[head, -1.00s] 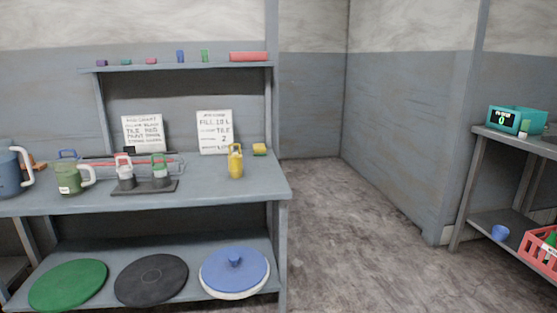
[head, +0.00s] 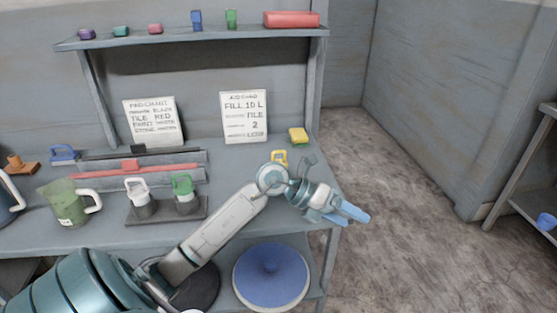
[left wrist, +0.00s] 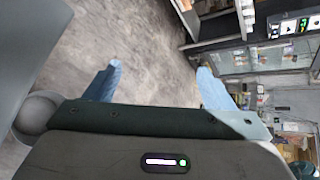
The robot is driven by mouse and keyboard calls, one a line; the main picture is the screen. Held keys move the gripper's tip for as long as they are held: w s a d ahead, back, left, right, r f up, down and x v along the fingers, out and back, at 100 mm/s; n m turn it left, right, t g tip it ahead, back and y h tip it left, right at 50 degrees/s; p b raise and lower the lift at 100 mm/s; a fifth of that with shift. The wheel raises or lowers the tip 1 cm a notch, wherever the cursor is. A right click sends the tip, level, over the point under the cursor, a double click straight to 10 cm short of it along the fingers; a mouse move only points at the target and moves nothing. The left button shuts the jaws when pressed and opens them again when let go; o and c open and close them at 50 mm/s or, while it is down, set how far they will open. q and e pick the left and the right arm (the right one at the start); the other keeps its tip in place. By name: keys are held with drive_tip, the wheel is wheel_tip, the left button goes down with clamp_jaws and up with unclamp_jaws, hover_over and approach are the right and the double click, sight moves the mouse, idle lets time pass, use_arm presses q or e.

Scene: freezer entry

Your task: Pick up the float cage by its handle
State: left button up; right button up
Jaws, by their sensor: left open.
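A yellow item with a loop handle (head: 279,156), which may be the float cage, stands near the right end of the bench in the head view. My left wrist hides its lower part. My left gripper (head: 346,214) is to the right of it and nearer to me, past the bench's right front corner, pointing right and away from it. In the left wrist view the two blue fingers of my left gripper (left wrist: 158,80) are wide apart with nothing between them, over bare floor. My right gripper is not in view.
The grey bench (head: 45,235) holds a black stand (head: 166,214) with white-handled and green-handled items, a green jug (head: 68,203), two sign cards and a yellow block (head: 298,136). A shelf (head: 190,38) runs above. Open floor (head: 400,165) lies right.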

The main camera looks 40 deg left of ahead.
use_arm(q)
drive_tip(key=w+a+r+n+g+y+p, duration=0.1)
drive_tip(key=a+r+y, duration=0.25)
drive_tip(key=a, duration=0.45)
drive_tip(key=a+r+n+y+p, duration=0.25)
drive_tip(key=a+y, duration=0.25)
drive_tip(key=a, duration=0.3)
drive_tip(key=w+a+r+n+g+y, duration=0.1)
drive_tip(key=a+r+y, duration=0.3)
drive_tip(key=a, duration=0.4)
drive_tip(key=x, duration=0.4)
drive_tip(key=shift+a+f, duration=0.15)
drive_tip(key=shift+f, duration=0.05)
drive_tip(key=p+x, duration=0.1)
drive_tip(key=x, duration=0.4)
drive_tip(key=shift+s+a+p, duration=0.15)
drive_tip(key=shift+p, duration=0.2)
drive_tip(key=shift+f, duration=0.45)
drive_tip(key=c, duration=1.1)
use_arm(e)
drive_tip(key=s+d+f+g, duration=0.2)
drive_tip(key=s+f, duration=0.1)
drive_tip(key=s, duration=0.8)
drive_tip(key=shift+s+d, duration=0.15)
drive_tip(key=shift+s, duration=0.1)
use_arm(q)
drive_tip(key=shift+r, duration=0.15)
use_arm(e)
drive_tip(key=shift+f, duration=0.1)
